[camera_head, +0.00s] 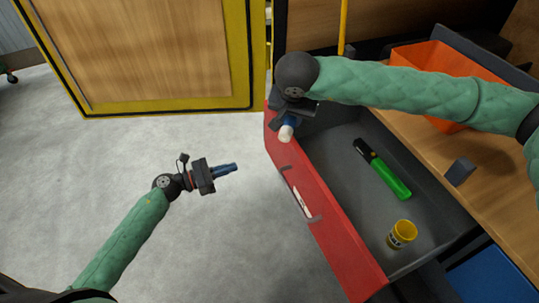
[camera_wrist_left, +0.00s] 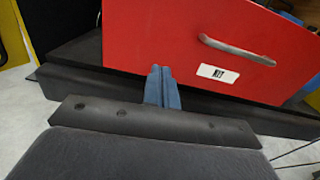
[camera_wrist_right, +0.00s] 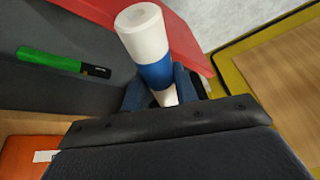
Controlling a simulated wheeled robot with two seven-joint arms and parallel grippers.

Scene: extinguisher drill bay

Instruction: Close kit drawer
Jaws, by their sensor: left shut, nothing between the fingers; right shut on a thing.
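The kit drawer (camera_head: 345,235) is pulled open, with a red front, a grey interior and a metal handle (camera_head: 298,199). My left gripper (camera_head: 232,168) is shut and empty, left of the drawer front and apart from the handle. It also shows in the left wrist view (camera_wrist_left: 162,75), low in front of the red panel. My right gripper (camera_head: 290,122) is shut on a white cylinder with a blue band (camera_wrist_right: 144,38), over the far end of the drawer.
Inside the drawer lie a green and black tool (camera_head: 388,180) and a yellow roll or cup (camera_head: 402,234). A wooden worktop (camera_head: 425,150) with an orange bin (camera_head: 425,62) and a small grey block (camera_head: 460,171) is at right. The floor left of the drawer is clear.

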